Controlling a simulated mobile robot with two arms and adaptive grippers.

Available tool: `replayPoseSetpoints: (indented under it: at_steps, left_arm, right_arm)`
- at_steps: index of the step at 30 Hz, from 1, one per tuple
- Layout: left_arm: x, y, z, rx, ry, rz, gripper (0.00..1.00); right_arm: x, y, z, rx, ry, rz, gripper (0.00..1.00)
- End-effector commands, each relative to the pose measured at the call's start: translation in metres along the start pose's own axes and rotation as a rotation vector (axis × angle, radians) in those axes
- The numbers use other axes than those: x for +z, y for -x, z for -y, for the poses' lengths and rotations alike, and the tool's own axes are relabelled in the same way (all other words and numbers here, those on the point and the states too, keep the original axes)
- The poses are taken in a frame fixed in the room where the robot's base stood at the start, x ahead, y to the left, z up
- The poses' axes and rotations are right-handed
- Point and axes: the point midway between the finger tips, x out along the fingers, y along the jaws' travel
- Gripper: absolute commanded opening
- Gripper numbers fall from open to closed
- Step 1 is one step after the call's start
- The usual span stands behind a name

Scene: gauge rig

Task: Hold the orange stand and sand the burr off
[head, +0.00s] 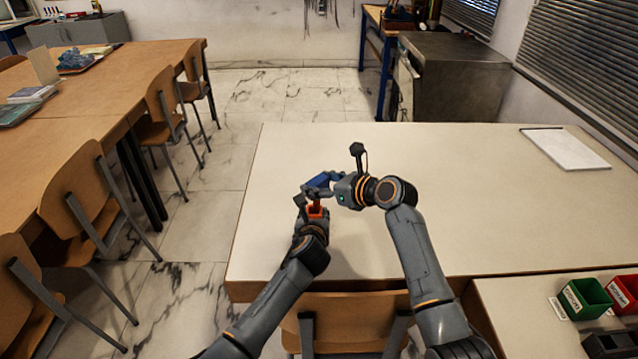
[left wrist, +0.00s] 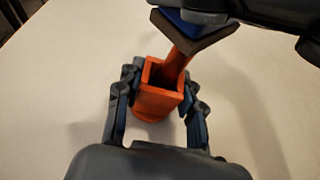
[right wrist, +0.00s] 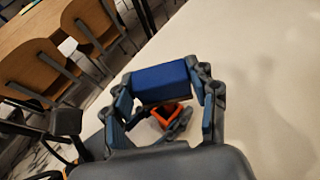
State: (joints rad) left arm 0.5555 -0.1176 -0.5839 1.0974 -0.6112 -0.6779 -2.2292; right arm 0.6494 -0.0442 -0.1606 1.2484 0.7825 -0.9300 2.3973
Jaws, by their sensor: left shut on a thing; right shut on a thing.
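The orange stand (head: 315,211) is upright near the front left of the white table. It has a square hollow socket and a tall back arm, seen in the left wrist view (left wrist: 157,103). My left gripper (head: 312,206) is shut on its socket from both sides. My right gripper (head: 333,186) is shut on a blue block (head: 319,180) with a brown underside, likely the sanding block. In the left wrist view the brown face (left wrist: 195,38) lies at the top of the stand's arm; whether they touch I cannot tell. The burr is not visible, perhaps under the block.
The white table (head: 450,180) is largely clear. A white pad (head: 565,148) lies at its far right. Green (head: 585,298) and red (head: 625,292) bins stand at the lower right. A chair (head: 345,318) is at the front edge, with more chairs to the left.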

Motion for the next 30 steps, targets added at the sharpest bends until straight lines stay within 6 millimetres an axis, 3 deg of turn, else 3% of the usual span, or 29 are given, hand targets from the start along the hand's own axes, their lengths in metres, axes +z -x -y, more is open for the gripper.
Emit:
replayPoseSetpoints:
  at_steps: [1, 15, 30]
  left_arm:
    - [0.006, 0.001, 0.002, -0.005, 0.001, 0.012, 0.03]
    - [0.006, 0.001, 0.002, -0.004, 0.001, 0.012, 0.03]
    - [0.006, 0.000, 0.002, -0.004, -0.001, 0.011, 0.03]
  right_arm:
    - [-0.011, -0.002, -0.003, 0.004, -0.004, -0.020, 0.25]
    - [-0.010, -0.002, -0.028, 0.008, -0.006, -0.020, 0.25]
    - [-0.008, -0.004, -0.036, 0.016, -0.007, -0.016, 0.25]
